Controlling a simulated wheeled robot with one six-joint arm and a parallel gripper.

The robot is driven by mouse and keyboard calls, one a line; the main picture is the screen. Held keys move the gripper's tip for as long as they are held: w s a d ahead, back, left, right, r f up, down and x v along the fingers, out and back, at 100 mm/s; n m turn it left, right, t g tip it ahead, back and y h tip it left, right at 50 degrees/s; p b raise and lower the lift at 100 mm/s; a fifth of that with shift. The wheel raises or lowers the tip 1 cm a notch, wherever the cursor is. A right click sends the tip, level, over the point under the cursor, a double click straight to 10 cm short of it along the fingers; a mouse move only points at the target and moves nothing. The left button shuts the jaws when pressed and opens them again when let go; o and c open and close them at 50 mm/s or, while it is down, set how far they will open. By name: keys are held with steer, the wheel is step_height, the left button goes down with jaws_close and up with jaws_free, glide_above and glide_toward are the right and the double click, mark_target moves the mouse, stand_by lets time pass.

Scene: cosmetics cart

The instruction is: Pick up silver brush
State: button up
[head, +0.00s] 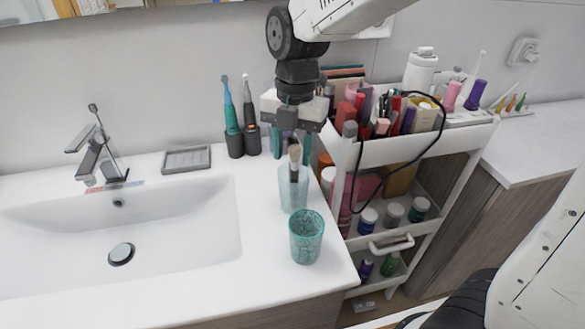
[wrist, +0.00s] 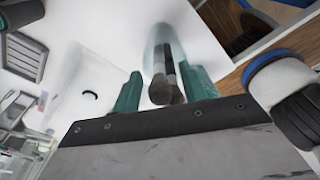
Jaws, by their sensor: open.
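A clear glass (head: 292,188) stands upright on the counter near its right edge and holds brushes with the bristle ends up. A brush with a tan tip and dark ferrule (head: 294,155) shows in the head view. In the wrist view two brush heads stand close together, a grey-brown one (wrist: 160,88) and a darker one beside it. I cannot tell for sure which is the silver brush. My gripper (head: 293,153) points down over the glass. Its teal fingers are apart, one on each side of the brush tops in the wrist view (wrist: 165,84), and nothing is gripped.
A teal patterned cup (head: 306,238) stands in front of the glass. Two electric toothbrushes (head: 240,125) in holders and a grey soap dish (head: 186,159) are to the left, behind the sink (head: 120,225). A white cosmetics cart (head: 400,150) full of bottles stands close on the right.

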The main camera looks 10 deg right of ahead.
steer(key=shift+f, duration=0.7)
jaws_close()
